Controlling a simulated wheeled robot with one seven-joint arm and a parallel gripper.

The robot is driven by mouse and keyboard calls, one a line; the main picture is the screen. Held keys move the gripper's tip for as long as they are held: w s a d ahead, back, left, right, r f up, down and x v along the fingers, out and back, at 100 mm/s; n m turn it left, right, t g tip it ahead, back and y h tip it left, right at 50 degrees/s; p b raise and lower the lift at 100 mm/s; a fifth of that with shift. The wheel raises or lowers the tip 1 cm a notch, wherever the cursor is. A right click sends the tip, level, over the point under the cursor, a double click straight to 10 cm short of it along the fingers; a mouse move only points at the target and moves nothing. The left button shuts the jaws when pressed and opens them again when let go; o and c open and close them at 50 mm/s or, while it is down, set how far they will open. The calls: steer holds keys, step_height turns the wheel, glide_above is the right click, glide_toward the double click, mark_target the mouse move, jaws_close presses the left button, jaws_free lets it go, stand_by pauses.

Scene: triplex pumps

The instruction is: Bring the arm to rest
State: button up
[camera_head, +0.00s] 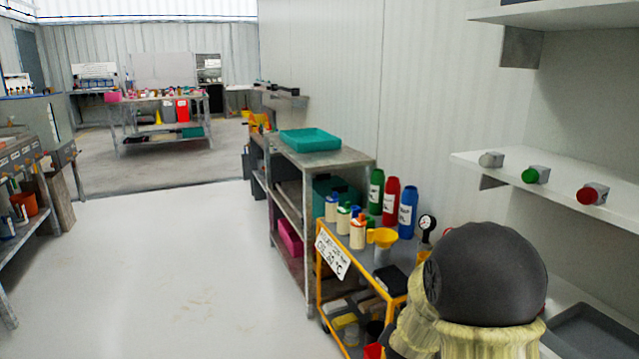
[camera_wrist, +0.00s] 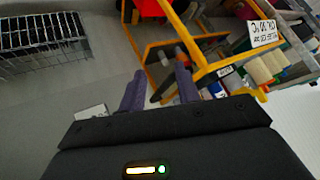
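My gripper (camera_wrist: 160,73) shows in the wrist view, with its two dark purple fingers apart. Nothing is visibly held between them. A yellow-framed cart (camera_wrist: 205,72) lies beyond the fingertips; I cannot tell how far off it is. In the head view, my arm (camera_head: 485,275) shows at the lower right as a dark rounded joint with a pale yellow cover. It hides part of the cart and the shelf area. My gripper is not seen in the head view.
The yellow cart (camera_head: 318,290) holds several bottles and a yellow funnel (camera_head: 382,237). A grey shelf unit (camera_head: 320,157) bears a teal tray (camera_head: 310,140). White wall shelves (camera_head: 480,159) stand at right. A wire basket (camera_wrist: 45,40) shows in the wrist view. The floor (camera_head: 170,270) at left is clear.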

steer(key=s+a+r+n+g+y+p, duration=0.1)
steer(key=s+a+r+n+g+p, duration=0.25)
steer(key=s, duration=0.65)
steer(key=s+a+r+n+g+y+p, duration=0.1)
steer(key=s+r+n+g+y+p, duration=0.15)
steer(key=s+r+n, duration=0.55)
step_height(320, 180, up, 34)
steer(key=s+m+p, duration=0.1)
steer(key=m+p, duration=0.2)
steer(key=p, duration=3.3)
steer(key=shift+s+d+h, duration=0.2)
steer(key=shift+s+h, duration=0.15)
